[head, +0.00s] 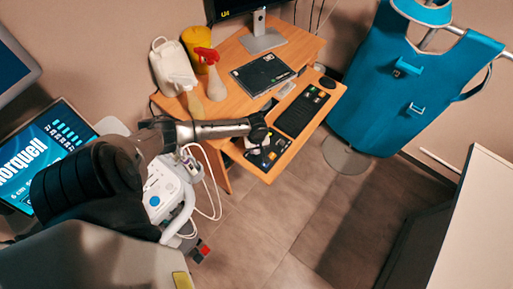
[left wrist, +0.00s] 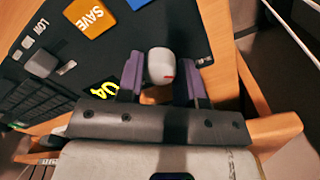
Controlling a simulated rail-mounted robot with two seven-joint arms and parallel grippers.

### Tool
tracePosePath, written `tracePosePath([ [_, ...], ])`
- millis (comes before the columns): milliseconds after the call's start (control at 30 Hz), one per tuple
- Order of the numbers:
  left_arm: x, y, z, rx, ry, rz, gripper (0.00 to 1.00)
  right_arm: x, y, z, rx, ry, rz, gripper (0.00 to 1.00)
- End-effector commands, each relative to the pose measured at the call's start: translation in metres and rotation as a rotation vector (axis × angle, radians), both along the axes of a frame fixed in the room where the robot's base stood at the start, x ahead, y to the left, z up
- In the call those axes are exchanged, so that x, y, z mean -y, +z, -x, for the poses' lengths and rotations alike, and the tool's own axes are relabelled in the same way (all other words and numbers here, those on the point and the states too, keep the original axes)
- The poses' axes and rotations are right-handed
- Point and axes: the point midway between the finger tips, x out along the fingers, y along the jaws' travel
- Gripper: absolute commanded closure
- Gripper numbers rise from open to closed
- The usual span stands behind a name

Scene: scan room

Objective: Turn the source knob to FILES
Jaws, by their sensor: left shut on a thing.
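The control panel (left wrist: 120,38) is a dark plate on the wooden desk's lower shelf; it also shows small in the head view (head: 277,146). The knob (left wrist: 161,66) between my left fingers is white and rounded with a short red mark. My left gripper (left wrist: 160,76) is shut on this knob, one purple finger on each side. In the head view my left gripper (head: 258,138) reaches down over the panel and hides part of it. I cannot read FILES or any other label around this knob. My right gripper is not in view.
A keyboard (head: 302,110), a spray bottle (head: 212,75) and a monitor (head: 262,38) stand nearby. A blue apron (head: 405,85) hangs right.

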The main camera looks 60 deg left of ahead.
Motion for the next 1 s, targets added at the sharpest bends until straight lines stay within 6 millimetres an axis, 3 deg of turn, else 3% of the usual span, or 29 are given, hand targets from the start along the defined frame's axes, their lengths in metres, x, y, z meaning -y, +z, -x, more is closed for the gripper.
tracePosePath([
  [200, 0.000, 0.000, 0.000, -0.001, 0.000, 0.000, 0.91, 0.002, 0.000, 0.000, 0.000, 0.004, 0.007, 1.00],
  [567, 0.000, 0.003, 0.000, -0.002, -0.082, 0.000, 0.91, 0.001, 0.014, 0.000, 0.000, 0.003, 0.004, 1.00],
  [1000, 0.000, 0.004, 0.000, -0.002, -0.465, 0.000, 0.91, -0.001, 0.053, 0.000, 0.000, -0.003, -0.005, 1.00],
])
